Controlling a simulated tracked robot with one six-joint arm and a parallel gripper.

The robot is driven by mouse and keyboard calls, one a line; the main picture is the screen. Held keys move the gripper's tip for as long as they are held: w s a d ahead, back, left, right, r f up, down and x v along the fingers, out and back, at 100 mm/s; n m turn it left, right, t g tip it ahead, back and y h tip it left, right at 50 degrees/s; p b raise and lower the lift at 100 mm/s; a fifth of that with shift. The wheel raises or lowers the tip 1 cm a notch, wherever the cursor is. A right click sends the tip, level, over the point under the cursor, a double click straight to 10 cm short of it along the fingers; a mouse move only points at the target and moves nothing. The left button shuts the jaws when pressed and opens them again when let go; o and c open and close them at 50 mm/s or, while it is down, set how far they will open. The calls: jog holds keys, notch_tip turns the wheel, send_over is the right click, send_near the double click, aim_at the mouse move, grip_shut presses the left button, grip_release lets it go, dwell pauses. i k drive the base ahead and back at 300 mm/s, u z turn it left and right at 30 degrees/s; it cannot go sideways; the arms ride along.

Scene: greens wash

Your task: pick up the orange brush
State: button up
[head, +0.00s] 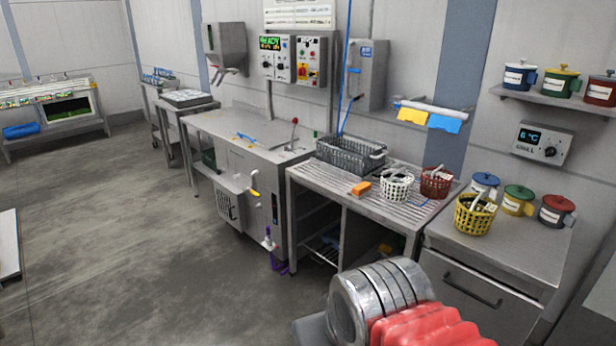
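A small orange block-shaped item (361,188), which looks like the orange brush, lies on the slatted metal table (318,185) near its front edge. It is left of the white basket and in front of the grey crate. It is too small to make out bristles. My gripper's fingers are not in view. Only a silver ribbed part and a red ribbed part of what appears to be my arm show at the bottom right, well in front of the table and apart from the brush.
A grey crate (350,156), a white basket (397,185) and a red basket (436,182) stand on the slatted table. A yellow basket (475,214) and lidded pots stand on the counter at right. A purple-handled item (268,240) stands on the floor. Open floor lies left.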

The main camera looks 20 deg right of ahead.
aim_at(359, 191)
jog(key=u, duration=0.35)
jog(key=i, duration=2.2)
jog(key=z, duration=0.6)
jog(key=i, duration=0.7)
jog(key=z, duration=0.95)
jog(key=i, duration=0.75)
jog(key=z, duration=0.4)
